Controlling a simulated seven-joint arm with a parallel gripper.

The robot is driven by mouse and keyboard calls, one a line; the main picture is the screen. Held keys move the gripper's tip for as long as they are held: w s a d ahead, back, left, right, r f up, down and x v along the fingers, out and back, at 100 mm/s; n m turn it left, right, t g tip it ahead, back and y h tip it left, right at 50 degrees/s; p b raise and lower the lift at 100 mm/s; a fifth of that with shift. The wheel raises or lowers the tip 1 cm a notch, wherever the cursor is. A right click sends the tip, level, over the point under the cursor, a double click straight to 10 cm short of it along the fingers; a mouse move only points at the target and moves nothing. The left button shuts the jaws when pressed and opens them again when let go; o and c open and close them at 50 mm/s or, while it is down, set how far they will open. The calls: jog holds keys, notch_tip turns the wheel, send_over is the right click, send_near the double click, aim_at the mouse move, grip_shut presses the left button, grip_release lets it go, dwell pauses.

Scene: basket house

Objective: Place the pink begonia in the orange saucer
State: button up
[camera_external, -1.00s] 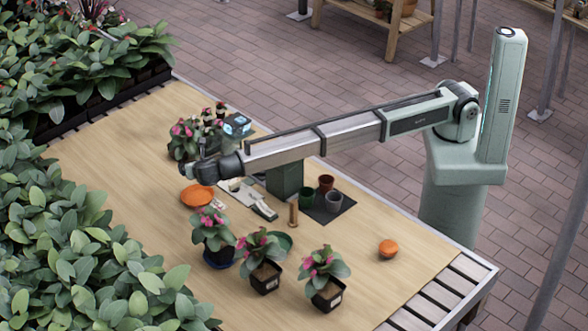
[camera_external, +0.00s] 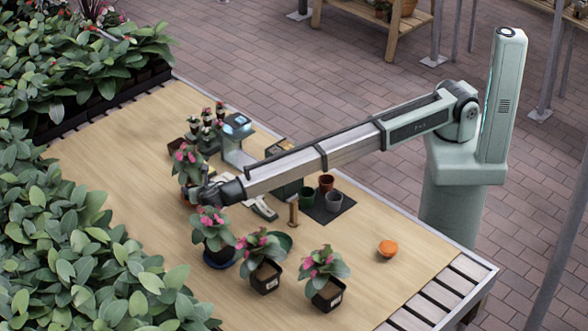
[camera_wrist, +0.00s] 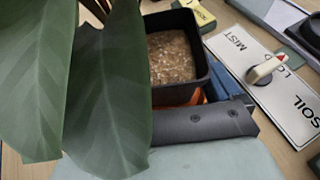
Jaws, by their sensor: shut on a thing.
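The pink begonia (camera_external: 187,163) has pink flowers and broad green leaves. In the wrist view its square black pot (camera_wrist: 183,93) with brown soil sits close at the gripper, and large leaves cover the left side. My gripper (camera_external: 199,194) is shut on this begonia, low over the far-left part of the table. A strip of the orange saucer (camera_wrist: 192,98) shows just beyond the pot's lower edge in the wrist view. In the external view my gripper and the plant mostly hide the saucer. I cannot tell whether the pot touches it.
Potted pink begonias stand nearby: one on a blue saucer (camera_external: 220,261), another (camera_external: 264,275), and one farther right (camera_external: 325,290). Small pots (camera_external: 333,201) and a wooden peg (camera_external: 293,213) stand right. The table's front right is mostly clear.

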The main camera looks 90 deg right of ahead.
jog(key=shift+f, duration=0.55)
jog(key=o, duration=0.9)
jog(key=shift+r, duration=0.55)
jog(key=v, duration=1.2)
